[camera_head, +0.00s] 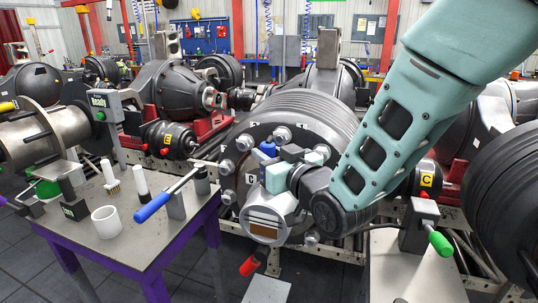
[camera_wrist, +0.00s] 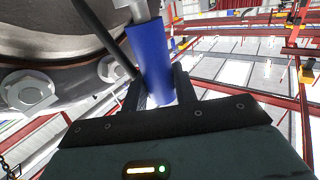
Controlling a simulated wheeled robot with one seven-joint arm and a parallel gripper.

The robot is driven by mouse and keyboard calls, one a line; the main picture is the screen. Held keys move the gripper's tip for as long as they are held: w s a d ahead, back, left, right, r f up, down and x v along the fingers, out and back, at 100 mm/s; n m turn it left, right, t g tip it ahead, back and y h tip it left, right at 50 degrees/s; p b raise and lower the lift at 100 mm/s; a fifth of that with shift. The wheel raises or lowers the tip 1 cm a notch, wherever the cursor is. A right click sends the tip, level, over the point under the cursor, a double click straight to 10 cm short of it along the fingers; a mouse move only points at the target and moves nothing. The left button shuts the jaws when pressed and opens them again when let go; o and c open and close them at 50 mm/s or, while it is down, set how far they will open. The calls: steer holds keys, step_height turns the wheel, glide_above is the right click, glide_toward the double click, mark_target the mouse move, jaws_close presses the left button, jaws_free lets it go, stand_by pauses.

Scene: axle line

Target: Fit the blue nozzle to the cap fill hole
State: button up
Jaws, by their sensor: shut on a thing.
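My gripper (camera_wrist: 160,90) is shut on the blue nozzle (camera_wrist: 150,55), a blue cylinder that rises between the dark fingers. A grey metal part shows at the nozzle's far end, at the top edge of the wrist view. In the head view only a small blue piece of the nozzle (camera_head: 267,148) shows above my gripper (camera_head: 268,161), in front of the large wheel hub (camera_head: 237,136). The hub (camera_wrist: 60,95) fills the left of the wrist view. The cap's fill hole is hidden, and I cannot tell whether the nozzle touches it.
Large nuts (camera_head: 282,134) stick out around the hub. A purple-framed table (camera_head: 125,253) at left holds a white cup (camera_head: 106,222), white-topped brushes and a blue-handled lever (camera_head: 152,208). A green-handled lever (camera_head: 438,241) stands at right. Other axles crowd the back.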

steer(key=shift+f+b, duration=0.7)
steer(key=shift+f, duration=0.1)
steer(key=o, duration=1.1)
steer(key=shift+o, duration=0.2)
